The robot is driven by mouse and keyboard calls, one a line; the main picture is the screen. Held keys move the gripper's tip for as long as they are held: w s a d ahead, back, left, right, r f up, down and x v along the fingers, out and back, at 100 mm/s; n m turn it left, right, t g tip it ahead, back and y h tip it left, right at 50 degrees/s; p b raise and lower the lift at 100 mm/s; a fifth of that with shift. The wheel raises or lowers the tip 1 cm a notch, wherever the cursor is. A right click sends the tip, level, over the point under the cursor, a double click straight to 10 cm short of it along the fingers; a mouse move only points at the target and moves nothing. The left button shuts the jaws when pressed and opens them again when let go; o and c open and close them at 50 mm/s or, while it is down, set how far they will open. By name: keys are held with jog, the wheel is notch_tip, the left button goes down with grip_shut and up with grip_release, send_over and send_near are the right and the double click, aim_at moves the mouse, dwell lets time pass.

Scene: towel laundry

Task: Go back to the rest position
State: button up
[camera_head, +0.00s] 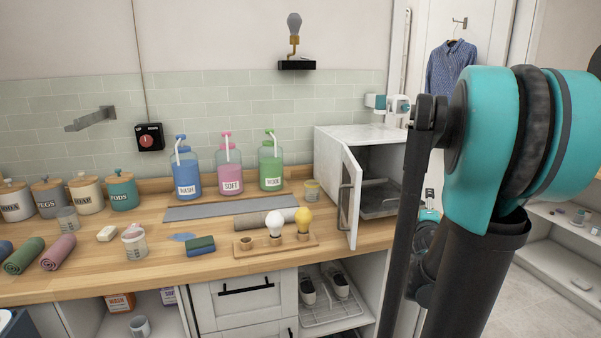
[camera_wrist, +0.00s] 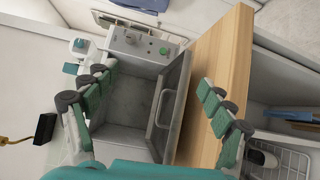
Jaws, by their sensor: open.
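My gripper (camera_wrist: 153,78) shows in the wrist view with its green jointed fingers spread wide at left and right. Nothing is between them. Beyond them is the open white appliance (camera_wrist: 125,88), with a grey interior and its door (camera_wrist: 168,105) swung out. In the head view the same appliance (camera_head: 358,134) stands at the right end of the wooden counter (camera_head: 140,222), with its door (camera_head: 350,192) open and a dark tray (camera_head: 380,203) inside. In the head view my arm fills the right side, and I cannot make out my gripper there.
Blue, pink and green pump bottles (camera_head: 187,172) stand at the back of the counter. Rolled towels (camera_head: 58,250), a sponge (camera_head: 201,245) and a bulb rack (camera_head: 274,245) lie nearer the front. A black wall bracket (camera_head: 297,65) is above. Shoes (camera_head: 338,283) sit on a rack below.

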jog(key=s+a+f+m+g+y, duration=0.7)
jog(key=s+a+f+m+g, duration=0.4)
jog(key=s+a+f, duration=0.9)
jog(key=s+m, duration=0.1)
jog(key=m, duration=0.2)
jog(key=shift+s+a+f+g, duration=0.15)
jog(key=shift+f+g, duration=0.2)
jog(key=shift+g, duration=0.05)
